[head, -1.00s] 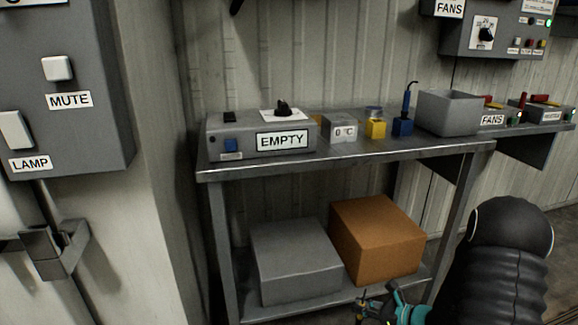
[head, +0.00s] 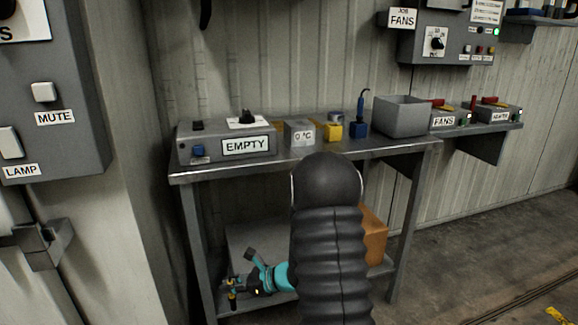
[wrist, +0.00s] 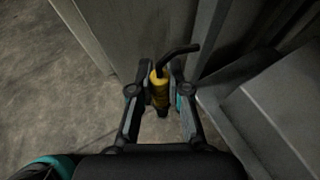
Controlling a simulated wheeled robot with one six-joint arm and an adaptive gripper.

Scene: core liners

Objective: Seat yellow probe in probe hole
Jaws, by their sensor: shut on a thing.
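My gripper (head: 232,287) is shut on the yellow probe (wrist: 159,90), which stands between the two fingers in the wrist view with its dark cable bending off right. In the head view the probe (head: 232,298) is small, low in front of the bench and well below its top. The bench top carries a grey block marked 0 °C (head: 299,133), a yellow block (head: 332,131) and a blue block (head: 358,130) with a blue probe (head: 361,105) upright in it. I cannot make out the probe hole.
A grey box marked EMPTY (head: 226,146) and an open grey bin (head: 401,117) stand on the bench (head: 330,152). A grey box (head: 262,245) and an orange box (head: 374,236) sit on the lower shelf. A wall panel (head: 50,90) is at left. Open floor (head: 470,240) lies at right.

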